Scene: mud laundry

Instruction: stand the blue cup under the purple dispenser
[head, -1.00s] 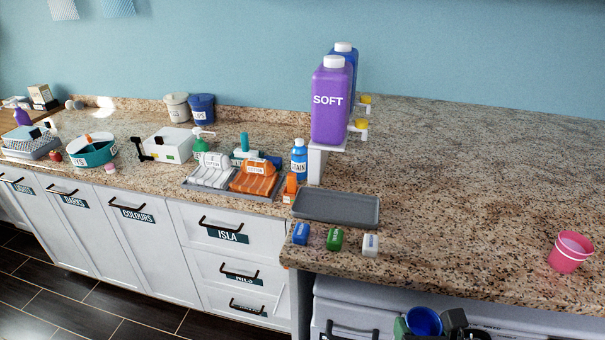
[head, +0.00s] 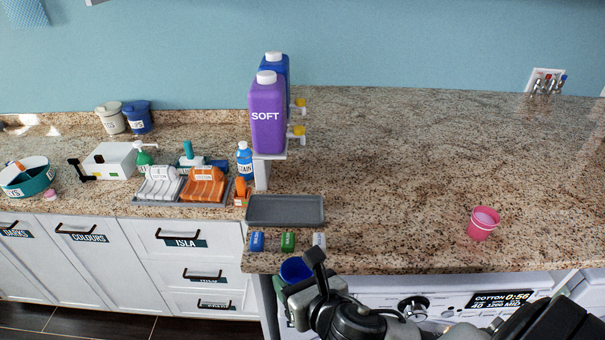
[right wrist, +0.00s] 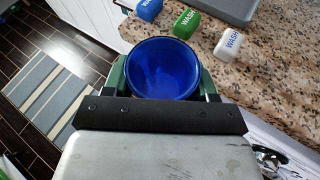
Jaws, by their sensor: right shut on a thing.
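The blue cup (head: 294,269) is held in my right gripper (head: 297,283), in front of the counter's front edge in the head view. In the right wrist view the blue cup (right wrist: 165,68) sits mouth toward the camera between the green fingers, and it looks empty. The purple dispenser (head: 267,115), marked SOFT, stands on a white stand at the back left of the cup, with a yellow tap (head: 297,131) on its right side. A grey tray (head: 285,210) lies on the counter in front of the stand. My left gripper is not in view.
Blue (head: 257,241), green (head: 288,241) and white (head: 319,240) small blocks line the counter edge before the tray. A pink cup (head: 483,224) stands to the right. A blue dispenser (head: 275,66) is behind the purple one. The counter between tray and pink cup is clear.

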